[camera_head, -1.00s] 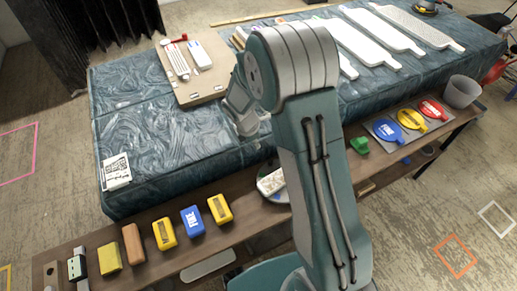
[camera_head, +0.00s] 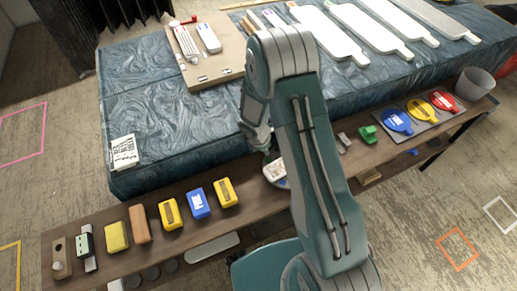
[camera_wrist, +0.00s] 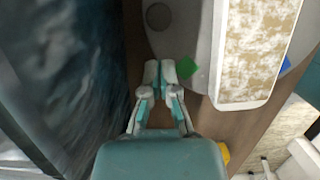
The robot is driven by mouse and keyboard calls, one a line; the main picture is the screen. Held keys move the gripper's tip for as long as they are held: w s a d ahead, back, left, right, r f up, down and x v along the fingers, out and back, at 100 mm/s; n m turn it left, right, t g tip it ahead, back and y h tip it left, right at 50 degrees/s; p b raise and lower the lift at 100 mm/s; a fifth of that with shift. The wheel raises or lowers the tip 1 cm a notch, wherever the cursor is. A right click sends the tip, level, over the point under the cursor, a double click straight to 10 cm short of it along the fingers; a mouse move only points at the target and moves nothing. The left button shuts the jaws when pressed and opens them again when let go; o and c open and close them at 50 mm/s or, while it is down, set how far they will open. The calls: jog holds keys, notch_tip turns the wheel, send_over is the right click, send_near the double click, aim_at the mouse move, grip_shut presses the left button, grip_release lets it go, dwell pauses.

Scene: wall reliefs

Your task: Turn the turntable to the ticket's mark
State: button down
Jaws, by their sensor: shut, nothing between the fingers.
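The turntable is a grey disc on the brown shelf, with its left part showing in the head view (camera_head: 270,182) and its near edge in the wrist view (camera_wrist: 200,40). A pale mottled block (camera_wrist: 258,45) lies on it. A green mark (camera_wrist: 187,66) and a blue mark (camera_wrist: 285,66) show beside the block. The white ticket (camera_head: 124,152), with dark print too small to read, lies on the blue-covered table's front left corner. My gripper (camera_wrist: 160,72) is shut and empty beside the disc's edge; I cannot tell whether it touches. My arm hides much of the turntable in the head view.
The blue-covered table (camera_head: 180,110) rises behind the shelf. Yellow, blue and orange blocks (camera_head: 198,203) line the shelf's left part. A green object (camera_head: 367,134), coloured paddles on a tray (camera_head: 418,128) and a grey cup (camera_head: 474,84) stand to the right.

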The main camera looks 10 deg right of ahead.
aim_at(272, 150)
jog(key=shift+w+d, duration=0.2)
jog(key=shift+d, duration=0.7)
jog(key=shift+w+d+m+g, duration=0.35)
jog(key=shift+d+m, duration=0.15)
jog(key=shift+m, duration=0.4)
jog(key=shift+w+d+m, duration=0.15)
jog(key=shift+d+m, duration=0.2)
jog(key=shift+m, duration=0.15)
jog(key=shift+w+d, duration=0.15)
jog(key=shift+d, duration=0.6)
jog(key=shift+w+d, duration=0.15)
jog(key=shift+d, duration=0.55)
jog(key=shift+s+d+m+g, duration=0.1)
jog(key=shift+d+m+g, duration=0.25)
jog(key=shift+d+m, duration=0.65)
jog(key=shift+a+m, duration=0.1)
jog(key=shift+m, duration=0.3)
